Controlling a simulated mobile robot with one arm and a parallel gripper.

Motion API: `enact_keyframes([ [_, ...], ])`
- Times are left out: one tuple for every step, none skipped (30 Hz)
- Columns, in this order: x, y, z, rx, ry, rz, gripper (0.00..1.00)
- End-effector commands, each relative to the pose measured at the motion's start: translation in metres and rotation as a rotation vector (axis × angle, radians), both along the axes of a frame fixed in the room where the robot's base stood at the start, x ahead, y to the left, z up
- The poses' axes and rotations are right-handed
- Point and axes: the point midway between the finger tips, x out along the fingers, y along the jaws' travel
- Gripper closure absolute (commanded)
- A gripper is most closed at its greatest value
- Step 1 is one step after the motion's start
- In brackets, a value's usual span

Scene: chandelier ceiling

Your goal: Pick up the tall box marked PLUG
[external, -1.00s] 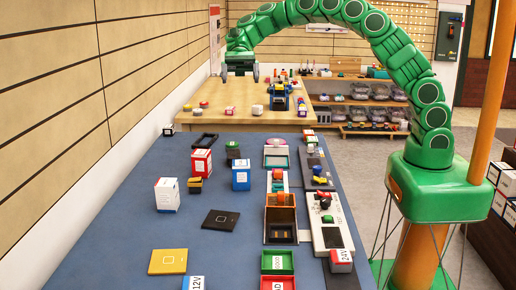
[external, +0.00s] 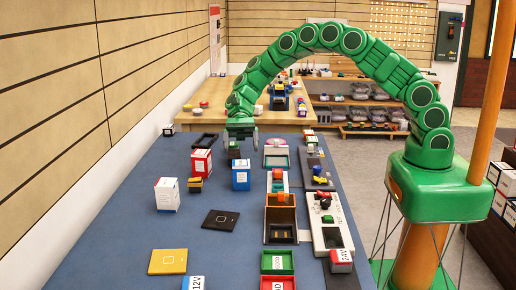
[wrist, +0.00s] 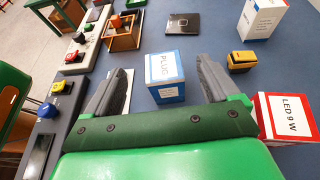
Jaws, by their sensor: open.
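The PLUG box (external: 241,177), blue and white, stands upright on the blue table in the external view. In the wrist view, the PLUG box (wrist: 167,82) shows its label and blue lower part, and it lies between my two grey fingers as seen from there. My gripper (external: 241,146) is open and empty. It points down above and just behind the box in the external view, apart from it. The open fingers also show in the wrist view (wrist: 164,70).
A red and white LED 9 W box (external: 201,163) stands close by on the left. A small yellow and black block (external: 195,185) and a white box (external: 167,196) are nearer. Trays and an orange open box (external: 281,200) line the right. A black flat panel (external: 221,221) lies in front.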

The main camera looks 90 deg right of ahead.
Motion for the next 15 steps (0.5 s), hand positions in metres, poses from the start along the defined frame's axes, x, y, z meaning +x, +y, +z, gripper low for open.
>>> enact_keyframes([
  [0.000, 0.000, -0.012, 0.000, 0.003, -0.001, 0.12],
  [0.000, 0.000, -0.017, 0.000, 0.002, -0.001, 0.12],
  [0.000, 0.000, -0.023, 0.000, 0.001, -0.002, 0.12],
  [0.000, 0.000, -0.027, 0.000, 0.001, -0.002, 0.12],
  [0.000, 0.000, -0.030, 0.000, 0.001, -0.002, 0.12],
  [0.000, 0.000, -0.034, 0.000, 0.001, -0.002, 0.12],
  [0.000, 0.000, -0.036, 0.000, 0.001, -0.002, 0.12],
  [0.000, 0.001, -0.037, 0.001, 0.001, -0.001, 0.12],
  [0.000, 0.002, -0.038, 0.001, 0.001, -0.001, 0.12],
  [0.000, 0.004, -0.039, 0.001, 0.000, -0.001, 0.12],
  [0.000, 0.006, -0.040, 0.001, 0.000, 0.000, 0.12],
  [-0.001, 0.009, -0.041, 0.001, -0.001, 0.000, 0.12],
  [-0.001, 0.012, -0.042, 0.002, 0.000, 0.001, 0.12],
  [-0.001, 0.015, -0.043, 0.002, 0.000, 0.001, 0.12],
  [-0.002, 0.019, -0.044, 0.002, 0.000, 0.002, 0.12],
])
